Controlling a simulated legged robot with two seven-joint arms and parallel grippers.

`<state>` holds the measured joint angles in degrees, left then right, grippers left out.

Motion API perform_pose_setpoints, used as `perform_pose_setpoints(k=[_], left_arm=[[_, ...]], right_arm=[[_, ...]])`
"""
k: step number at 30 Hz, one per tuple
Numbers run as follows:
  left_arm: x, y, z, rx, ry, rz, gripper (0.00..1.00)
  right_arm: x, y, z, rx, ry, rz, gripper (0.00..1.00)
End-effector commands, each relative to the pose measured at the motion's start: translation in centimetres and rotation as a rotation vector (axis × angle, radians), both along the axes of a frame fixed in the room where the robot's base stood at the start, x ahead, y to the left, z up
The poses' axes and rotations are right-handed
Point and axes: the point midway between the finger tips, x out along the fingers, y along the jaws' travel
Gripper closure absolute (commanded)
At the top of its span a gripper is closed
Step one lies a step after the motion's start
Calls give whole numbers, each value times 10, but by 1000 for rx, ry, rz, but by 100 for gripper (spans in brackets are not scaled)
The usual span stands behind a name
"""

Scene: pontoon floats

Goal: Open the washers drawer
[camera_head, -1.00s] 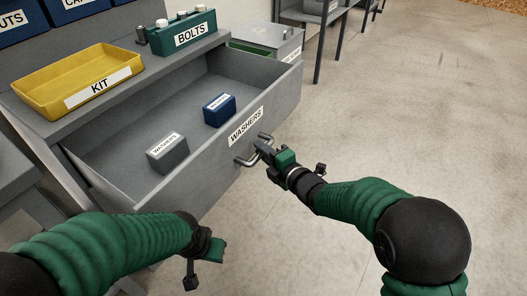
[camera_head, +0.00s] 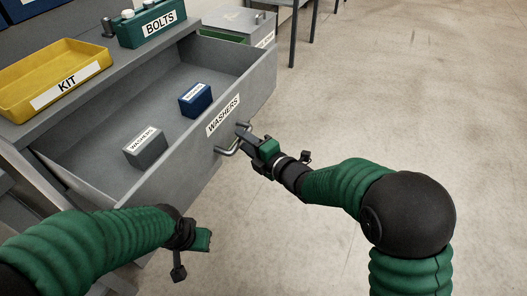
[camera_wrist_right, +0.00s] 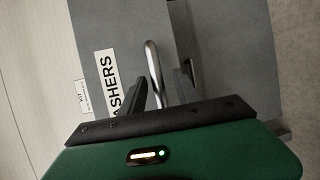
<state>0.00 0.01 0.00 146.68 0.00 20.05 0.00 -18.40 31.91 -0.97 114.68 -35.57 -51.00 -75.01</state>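The grey washers drawer (camera_head: 180,172) is pulled well out of its bench, with a "WASHERS" label (camera_head: 223,116) on its front. Its metal bar handle (camera_head: 229,152) sticks out from the front. My right gripper (camera_head: 241,138) is at the handle. In the right wrist view, the handle (camera_wrist_right: 154,72) stands between the two fingers of my right gripper (camera_wrist_right: 159,88), which look apart with gaps beside the bar. Inside the drawer are a grey box labelled washers (camera_head: 146,151) and a blue box (camera_head: 195,101). My left gripper (camera_head: 190,244) hangs empty in front of the drawer; its fingers are unclear.
A yellow kit tray (camera_head: 48,103) and a green bolts holder (camera_head: 151,33) stand on the bench top above the drawer. A grey-green box (camera_head: 240,22) is behind the drawer's far side. The floor (camera_head: 400,90) to the right is clear.

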Motion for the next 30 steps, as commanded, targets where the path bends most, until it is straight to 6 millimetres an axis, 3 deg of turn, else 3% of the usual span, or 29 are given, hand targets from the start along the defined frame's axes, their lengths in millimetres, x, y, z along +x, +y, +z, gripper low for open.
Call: perform_pose_setpoints(k=[9, 15, 20, 30], left_arm=[[0, 0, 28, 0, 0, 0, 100], [0, 0, 35, 0, 0, 0, 100], [0, 0, 36, 0, 0, 0, 100], [0, 0, 36, 0, 0, 0, 100]], right_arm=[[-64, -65, 21, -2, 3, -5, 62], [-94, -95, 26, -2, 3, -2, 62], [-103, -103, 27, -2, 2, 0, 62], [-103, -103, 26, -2, 2, 0, 62]])
